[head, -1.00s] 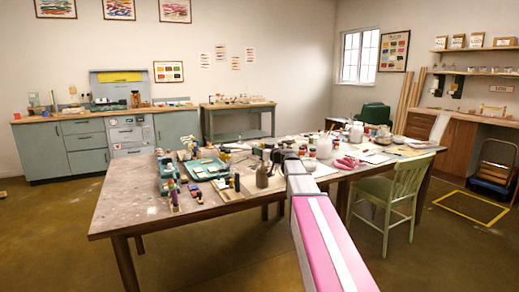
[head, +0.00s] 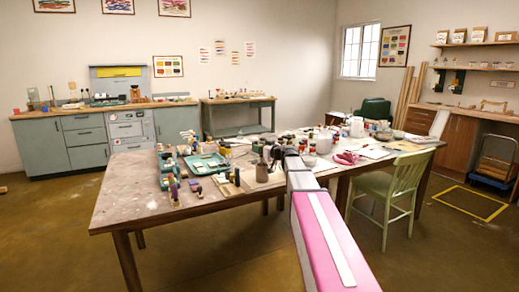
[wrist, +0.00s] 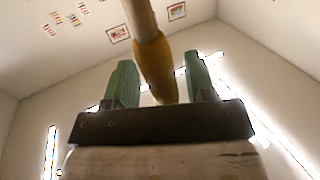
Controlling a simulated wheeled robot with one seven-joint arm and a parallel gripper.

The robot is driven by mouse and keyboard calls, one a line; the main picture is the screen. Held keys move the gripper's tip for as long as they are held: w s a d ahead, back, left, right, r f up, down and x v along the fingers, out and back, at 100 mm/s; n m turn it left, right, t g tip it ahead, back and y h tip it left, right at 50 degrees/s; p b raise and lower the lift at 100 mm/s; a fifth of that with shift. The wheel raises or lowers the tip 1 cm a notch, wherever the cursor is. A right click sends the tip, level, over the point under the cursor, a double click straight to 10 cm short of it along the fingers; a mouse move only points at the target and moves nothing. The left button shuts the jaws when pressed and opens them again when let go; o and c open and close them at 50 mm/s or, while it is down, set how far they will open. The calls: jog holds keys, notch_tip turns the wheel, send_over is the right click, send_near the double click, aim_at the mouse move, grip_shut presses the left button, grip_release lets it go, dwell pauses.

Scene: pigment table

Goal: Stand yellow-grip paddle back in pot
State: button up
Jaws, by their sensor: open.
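The yellow-grip paddle shows in the wrist view as a pale wooden shaft with a yellow grip (wrist: 155,65). The grip's rounded end lies between the two green fingers of my gripper (wrist: 161,78). The fingers stand apart, with a visible gap on the right of the grip; whether the left finger touches it I cannot tell. The paddle's far end is cut off at the top. In the head view my gripper (head: 276,154) is small and dark, over the table beside a grey-brown pot (head: 262,173). The paddle cannot be made out there, nor its relation to the pot.
The speckled table (head: 135,190) is crowded with a teal tray (head: 203,165), small bottles, jars and a pink item (head: 345,158). Its front left is bare. A pale green chair (head: 395,190) stands at the right side.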

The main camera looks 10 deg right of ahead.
jog(key=v, duration=1)
jog(key=shift+s+d, duration=0.2)
jog(key=shift+d, duration=0.05)
jog(key=shift+s, duration=0.1)
dwell(0.3)
